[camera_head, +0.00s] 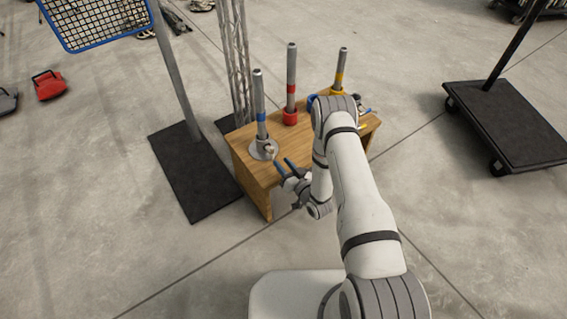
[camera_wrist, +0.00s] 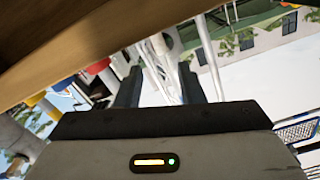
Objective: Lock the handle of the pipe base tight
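A grey pipe with a blue band (camera_head: 260,105) stands upright in a round silver pipe base (camera_head: 257,153) on the left end of a wooden box (camera_head: 243,160). A small fitting, perhaps the handle, shows on the base's right side; its position is too small to tell. My gripper (camera_head: 284,165) is just in front and right of this base, near the box's front edge. Its two fingers are apart with nothing held. In the wrist view the open fingers (camera_wrist: 160,85) show below the wooden surface (camera_wrist: 75,45); the silver base is not clearly identifiable there.
A red-banded pipe (camera_head: 291,70) stands in a red base, and a yellow-banded pipe (camera_head: 340,70) stands behind my arm. A dark stand plate (camera_head: 193,172) lies left of the box. A black flat cart (camera_head: 512,125) is at right. The floor in front is clear.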

